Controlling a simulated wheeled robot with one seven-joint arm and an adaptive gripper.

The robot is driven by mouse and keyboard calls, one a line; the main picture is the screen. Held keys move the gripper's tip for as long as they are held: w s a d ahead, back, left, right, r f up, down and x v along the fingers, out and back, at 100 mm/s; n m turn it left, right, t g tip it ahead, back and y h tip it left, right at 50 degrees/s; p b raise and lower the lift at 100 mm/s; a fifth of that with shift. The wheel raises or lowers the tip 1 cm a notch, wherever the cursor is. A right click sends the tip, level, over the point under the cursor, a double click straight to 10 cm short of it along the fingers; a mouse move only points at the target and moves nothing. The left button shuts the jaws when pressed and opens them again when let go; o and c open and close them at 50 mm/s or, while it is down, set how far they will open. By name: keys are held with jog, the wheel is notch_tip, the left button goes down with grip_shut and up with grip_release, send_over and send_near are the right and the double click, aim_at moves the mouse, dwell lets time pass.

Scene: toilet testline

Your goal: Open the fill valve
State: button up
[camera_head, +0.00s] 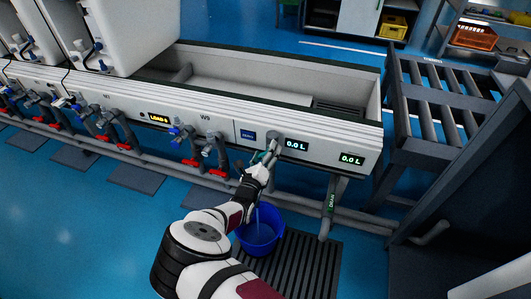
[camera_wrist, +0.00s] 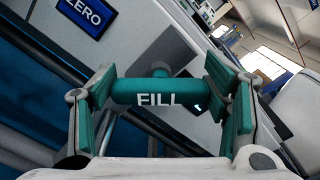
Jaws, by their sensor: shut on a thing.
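The fill valve has a teal bar handle (camera_wrist: 150,92) with the word FILL on it, in the middle of the wrist view. My gripper (camera_wrist: 165,96) is shut on this handle, with one teal-padded finger at each end of it. In the head view my gripper (camera_head: 264,160) is at the front panel of the trough, just left of a display reading 0.0 L (camera_head: 297,145). My arm and gripper mostly hide the valve there.
A blue ZERO button (camera_head: 248,135) is left of the valve. Valves with red handles (camera_head: 190,162) line the panel further left. A roller conveyor (camera_head: 440,95) stands right.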

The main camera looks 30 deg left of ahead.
aim_at(265, 152)
jog(key=o, duration=1.2)
jog(key=shift+c, duration=0.2)
notch_tip(265, 152, up, 10)
